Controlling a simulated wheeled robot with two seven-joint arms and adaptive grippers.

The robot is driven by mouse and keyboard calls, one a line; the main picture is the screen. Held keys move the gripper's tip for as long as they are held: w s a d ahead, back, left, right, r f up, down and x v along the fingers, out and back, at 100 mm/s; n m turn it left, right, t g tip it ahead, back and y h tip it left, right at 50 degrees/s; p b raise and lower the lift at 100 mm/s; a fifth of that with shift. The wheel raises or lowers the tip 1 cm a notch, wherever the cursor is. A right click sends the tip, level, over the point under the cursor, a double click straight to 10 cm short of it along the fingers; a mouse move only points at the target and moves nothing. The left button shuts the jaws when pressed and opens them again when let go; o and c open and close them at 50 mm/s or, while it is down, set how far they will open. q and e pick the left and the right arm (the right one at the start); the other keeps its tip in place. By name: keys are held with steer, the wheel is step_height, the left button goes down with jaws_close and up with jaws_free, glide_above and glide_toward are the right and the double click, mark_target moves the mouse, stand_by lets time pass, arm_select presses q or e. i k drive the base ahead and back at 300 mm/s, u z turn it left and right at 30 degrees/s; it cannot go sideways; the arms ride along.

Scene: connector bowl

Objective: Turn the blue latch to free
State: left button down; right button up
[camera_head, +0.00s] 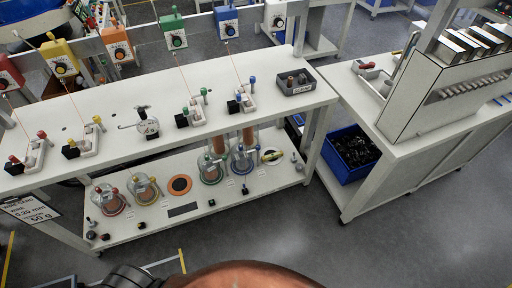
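A small white fixture with blue knobs (240,97) stands on the right part of the upper white bench, with a black block at its left side. It is likely where the blue latch is, but it is too small to tell how the latch is turned. A thin red line runs up from it towards the blue dial box (227,22) on the rail. Neither of my grippers is in view. Only parts of my body show at the bottom edge.
Similar fixtures with green (196,107), yellow (84,140) and red (28,153) knobs share the bench (110,112). A small gauge (148,124) stands mid-bench, and a dark tray (295,82) at right. The lower shelf (150,216) holds several ringed jars. A blue bin (345,168) stands right.

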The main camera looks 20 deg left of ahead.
mark_target(258, 147)
steer(key=k, duration=0.5)
steer(key=z, duration=0.05)
steer(key=i, duration=1.15)
steer(key=u, duration=1.05)
steer(key=i, duration=0.35)
steer(key=u, duration=0.4)
